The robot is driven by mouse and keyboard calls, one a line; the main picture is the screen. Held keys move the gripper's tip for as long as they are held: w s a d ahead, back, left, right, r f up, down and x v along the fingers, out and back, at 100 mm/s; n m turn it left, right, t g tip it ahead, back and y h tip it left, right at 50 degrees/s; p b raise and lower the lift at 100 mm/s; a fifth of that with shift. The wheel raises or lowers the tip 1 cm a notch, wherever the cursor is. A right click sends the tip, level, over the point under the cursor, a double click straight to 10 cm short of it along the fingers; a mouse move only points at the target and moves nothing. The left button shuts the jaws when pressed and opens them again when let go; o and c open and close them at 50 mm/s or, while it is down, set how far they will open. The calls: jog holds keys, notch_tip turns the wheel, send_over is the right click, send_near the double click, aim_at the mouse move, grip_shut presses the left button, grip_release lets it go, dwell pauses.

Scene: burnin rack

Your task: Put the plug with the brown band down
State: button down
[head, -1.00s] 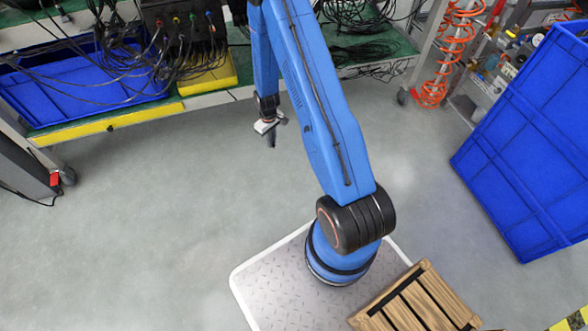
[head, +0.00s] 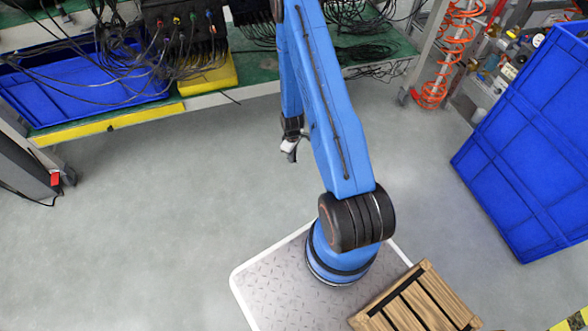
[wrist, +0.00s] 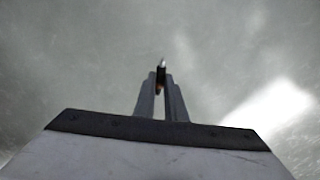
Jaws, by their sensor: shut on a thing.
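My gripper (head: 291,155) hangs in the air over bare floor, in front of the bench, in the head view. In the wrist view its two fingers (wrist: 161,100) are shut on a small dark plug (wrist: 161,74) with a pale metal tip. An orange-brown patch, likely the brown band, shows on the plug between the fingertips. The plug's tip points away from the wrist. The rest of the plug is hidden by the fingers, and in the head view it is too small to make out.
A black box (head: 186,38) with several coloured plugs and cables stands on the bench at back left. A yellow block (head: 208,78) and blue bin (head: 70,98) are near it. A wooden crate (head: 425,300) is at front right, a large blue crate (head: 530,140) at right. Mid floor is clear.

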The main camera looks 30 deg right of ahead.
aim_at(292, 170)
jog(key=shift+f, duration=3.95)
jog(key=shift+f, duration=0.15)
jog(key=c, duration=1.8)
grip_release()
